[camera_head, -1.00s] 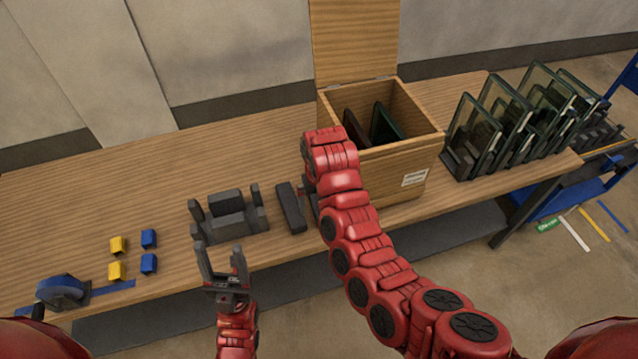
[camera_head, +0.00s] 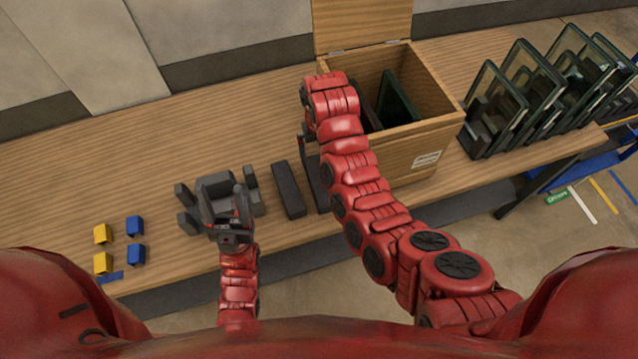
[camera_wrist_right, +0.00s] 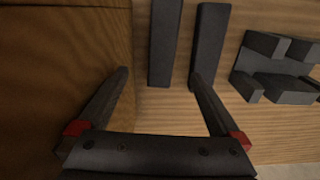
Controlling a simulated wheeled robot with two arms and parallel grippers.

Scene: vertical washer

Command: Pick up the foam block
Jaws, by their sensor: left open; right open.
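Two dark grey foam-like bars lie side by side on the table. The left bar (camera_head: 288,190) shows whole in the head view; the right bar (camera_head: 317,187) is partly hidden by my right arm. In the right wrist view one bar (camera_wrist_right: 165,40) lies ahead between the fingertips of my right gripper (camera_wrist_right: 158,75), and the other bar (camera_wrist_right: 208,45) is in line with the right fingertip. The right gripper is open and empty; its jaws are mostly hidden in the head view. My left gripper (camera_head: 222,195) is open, in front of a dark grey holder (camera_head: 213,183).
An open wooden box (camera_head: 428,140) with dark panels inside stands right of the bars, close beside the right gripper. Glass panels in racks (camera_head: 490,115) stand farther right. Yellow blocks (camera_head: 103,234) and blue blocks (camera_head: 135,225) lie left. The back left tabletop is clear.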

